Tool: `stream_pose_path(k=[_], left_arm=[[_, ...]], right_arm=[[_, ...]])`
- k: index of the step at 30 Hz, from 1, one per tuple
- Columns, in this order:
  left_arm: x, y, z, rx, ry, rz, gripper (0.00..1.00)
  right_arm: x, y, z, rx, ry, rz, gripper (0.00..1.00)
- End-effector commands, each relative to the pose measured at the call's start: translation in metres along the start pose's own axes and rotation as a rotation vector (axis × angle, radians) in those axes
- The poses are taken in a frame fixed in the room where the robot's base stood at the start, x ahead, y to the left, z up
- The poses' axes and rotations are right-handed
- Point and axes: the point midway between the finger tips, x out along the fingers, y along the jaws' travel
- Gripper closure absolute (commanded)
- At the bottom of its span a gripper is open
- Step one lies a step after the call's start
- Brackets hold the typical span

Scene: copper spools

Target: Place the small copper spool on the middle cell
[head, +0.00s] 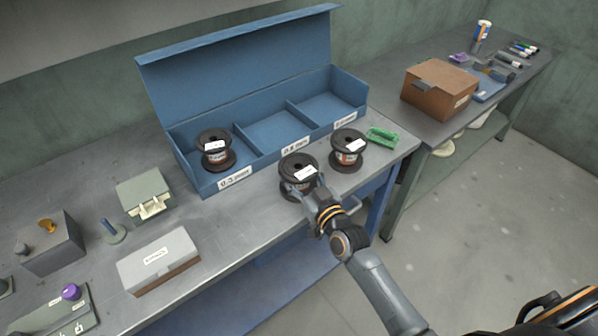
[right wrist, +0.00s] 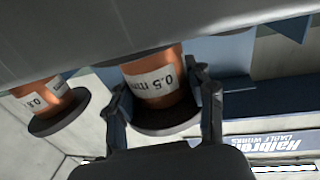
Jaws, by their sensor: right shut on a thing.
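A blue box (head: 181,158) with three cells stands open on the bench. The middle cell (head: 268,135) is empty, and so is the right cell (head: 328,108). A black-flanged copper spool (head: 215,150) sits upright in the left cell. My right gripper (head: 312,190) is shut on another copper spool (head: 296,178) in front of the box. In the right wrist view this spool (right wrist: 158,82) reads 0.5 mm, between the two fingers (right wrist: 163,90). I cannot tell whether it touches the bench. A third spool (head: 347,150) stands right of it, beside the box. My left gripper is out of view.
A brown carton (head: 438,88) is on the other bench.

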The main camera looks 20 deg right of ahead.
Motion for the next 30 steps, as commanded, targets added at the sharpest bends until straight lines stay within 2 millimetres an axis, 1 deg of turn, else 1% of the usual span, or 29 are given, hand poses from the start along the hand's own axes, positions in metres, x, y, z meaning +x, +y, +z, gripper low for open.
stream_pose_path(k=[1,8,12,13,16,25,29,30], left_arm=[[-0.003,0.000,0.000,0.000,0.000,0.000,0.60],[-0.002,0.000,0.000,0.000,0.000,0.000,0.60],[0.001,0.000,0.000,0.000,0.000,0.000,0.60],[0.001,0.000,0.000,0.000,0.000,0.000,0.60],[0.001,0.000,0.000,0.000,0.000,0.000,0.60],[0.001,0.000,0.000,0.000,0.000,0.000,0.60],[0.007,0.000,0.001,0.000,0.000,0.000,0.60],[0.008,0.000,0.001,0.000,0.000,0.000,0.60]], right_arm=[[0.001,0.001,-0.004,-0.001,0.010,0.002,1.00],[0.001,0.001,-0.003,0.001,0.010,0.002,1.00],[0.001,0.001,0.001,0.001,0.010,0.002,1.00],[0.000,0.000,0.005,0.001,0.002,0.001,0.44],[0.000,0.000,0.004,0.001,0.002,0.001,0.24],[0.000,0.000,0.004,0.001,0.003,0.001,0.23],[0.000,0.000,0.007,0.001,0.004,0.001,0.23],[-0.003,0.000,0.007,0.002,0.002,0.000,0.23]])
